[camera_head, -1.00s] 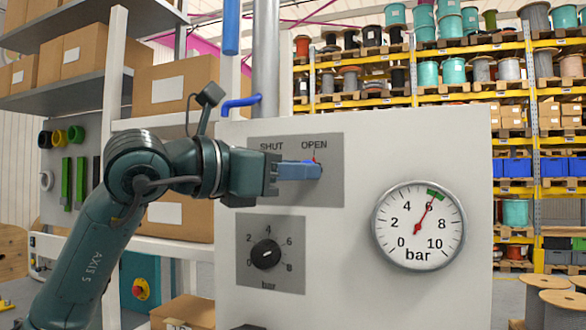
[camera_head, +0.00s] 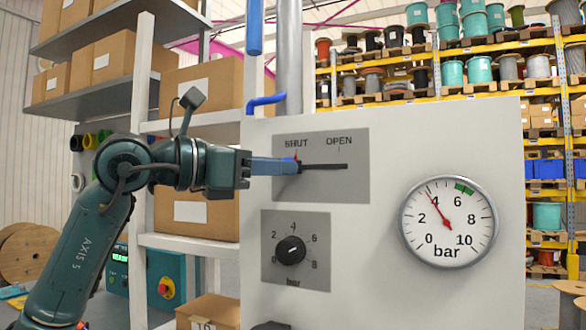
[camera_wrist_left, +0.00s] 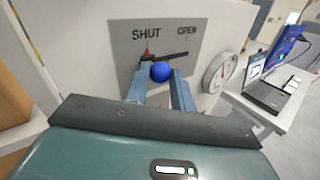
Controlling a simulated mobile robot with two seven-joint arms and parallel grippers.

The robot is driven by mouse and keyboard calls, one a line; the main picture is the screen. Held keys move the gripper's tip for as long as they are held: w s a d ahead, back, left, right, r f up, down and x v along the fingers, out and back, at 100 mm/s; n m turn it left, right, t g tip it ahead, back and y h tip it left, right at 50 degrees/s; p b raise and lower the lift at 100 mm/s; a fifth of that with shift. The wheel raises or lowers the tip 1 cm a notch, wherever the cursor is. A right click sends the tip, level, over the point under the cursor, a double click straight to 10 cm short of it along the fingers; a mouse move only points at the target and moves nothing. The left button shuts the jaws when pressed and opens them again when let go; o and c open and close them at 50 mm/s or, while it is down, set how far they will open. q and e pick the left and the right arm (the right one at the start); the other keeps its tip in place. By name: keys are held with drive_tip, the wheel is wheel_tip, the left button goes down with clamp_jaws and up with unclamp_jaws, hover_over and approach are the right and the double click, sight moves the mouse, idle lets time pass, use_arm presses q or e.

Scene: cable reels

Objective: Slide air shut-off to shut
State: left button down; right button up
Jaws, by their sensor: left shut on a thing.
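The air shut-off is a slider with a blue knob (camera_wrist_left: 160,72) and a red pointer (camera_head: 297,158) on a grey plate (camera_head: 345,185) marked SHUT and OPEN. The pointer stands under SHUT, at the left end of the dark slot (camera_head: 325,167). My left gripper (camera_head: 292,167) reaches in from the left and is shut on the knob; the left wrist view shows the knob between its two blue fingers. In the head view the fingers hide the knob. The round pressure gauge (camera_head: 448,222) has its needle near 4, left of the green band. My right gripper is not in view.
A black dial (camera_head: 290,250) sits on a second grey plate below the slider. Blue and grey pipes rise behind the white panel (camera_head: 385,285). Shelves with cardboard boxes (camera_head: 205,85) stand behind my left arm. A laptop (camera_wrist_left: 272,92) stands on a table to the right.

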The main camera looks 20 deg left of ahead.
use_arm(q)
drive_tip(key=shift+a+r, duration=0.1)
drive_tip(key=shift+a, duration=0.05)
drive_tip(key=c, duration=1.6)
unclamp_jaws()
drive_tip(key=shift+o, duration=1.4)
drive_tip(key=shift+a, duration=0.15)
drive_tip(key=shift+o, duration=0.7)
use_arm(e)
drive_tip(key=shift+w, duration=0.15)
use_arm(q)
drive_tip(key=b+v, duration=0.3)
drive_tip(key=v, duration=1)
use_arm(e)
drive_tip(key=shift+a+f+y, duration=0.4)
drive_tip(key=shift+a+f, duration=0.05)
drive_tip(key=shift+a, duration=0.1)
use_arm(q)
drive_tip(key=shift+s, duration=0.1)
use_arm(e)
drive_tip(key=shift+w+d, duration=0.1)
